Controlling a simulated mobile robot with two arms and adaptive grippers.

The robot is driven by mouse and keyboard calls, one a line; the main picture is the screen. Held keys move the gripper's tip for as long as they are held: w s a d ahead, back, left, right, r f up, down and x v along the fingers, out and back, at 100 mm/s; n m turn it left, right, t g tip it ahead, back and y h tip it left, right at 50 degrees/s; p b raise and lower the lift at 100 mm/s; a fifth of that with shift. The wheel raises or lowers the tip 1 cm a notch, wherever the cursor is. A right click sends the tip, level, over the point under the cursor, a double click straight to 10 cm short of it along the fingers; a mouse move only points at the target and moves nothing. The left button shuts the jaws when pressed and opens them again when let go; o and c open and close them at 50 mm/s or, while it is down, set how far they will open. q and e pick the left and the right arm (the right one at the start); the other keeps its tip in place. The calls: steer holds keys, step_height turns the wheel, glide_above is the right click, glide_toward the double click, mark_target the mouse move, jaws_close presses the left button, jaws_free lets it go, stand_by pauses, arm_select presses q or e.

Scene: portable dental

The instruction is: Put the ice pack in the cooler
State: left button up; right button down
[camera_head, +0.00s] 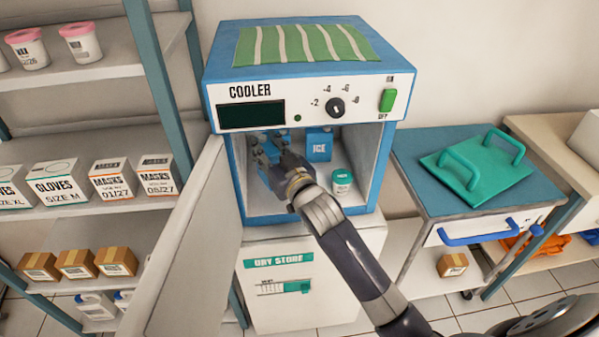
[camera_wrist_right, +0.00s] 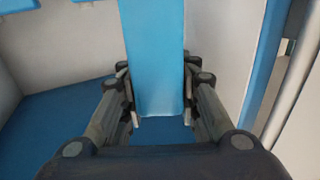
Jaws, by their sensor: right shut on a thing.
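The cooler (camera_head: 221,190) is a blue and white box with its door (camera_head: 185,245) swung open to the left. My right gripper (camera_head: 272,155) reaches inside its left half. In the right wrist view my right gripper (camera_wrist_right: 158,98) is shut on a flat blue ice pack (camera_wrist_right: 155,55), held upright between the fingers above the blue cooler floor (camera_wrist_right: 60,125). Whether its lower edge touches the floor I cannot tell. In the head view the gripper mostly hides this pack. Another blue pack marked ICE (camera_head: 319,148) stands at the back. My left gripper is not in view.
A dry store cabinet (camera_head: 300,265) is below. Shelves with boxes (camera_head: 115,180) stand left, and a trolley with a green tray (camera_head: 475,175) stands right.

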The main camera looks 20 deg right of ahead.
mark_target(267, 137)
steer(key=w, duration=0.1)
steer(key=w+r, duration=0.1)
steer(key=shift+w+d+r, duration=0.15)
steer(key=shift+w+d, duration=0.2)
steer(key=shift+w, duration=0.05)
steer(key=shift+w+f, duration=0.2)
step_height(267, 137, down, 5)
steer(key=shift+f, duration=0.1)
step_height(267, 137, down, 4)
steer(key=shift+f, duration=0.1)
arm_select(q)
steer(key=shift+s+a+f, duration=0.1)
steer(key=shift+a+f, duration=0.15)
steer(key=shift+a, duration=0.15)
arm_select(e)
steer(key=shift+f+b, duration=0.15)
steer(key=shift+b, duration=0.2)
steer(key=c, duration=1.2)
jaws_free()
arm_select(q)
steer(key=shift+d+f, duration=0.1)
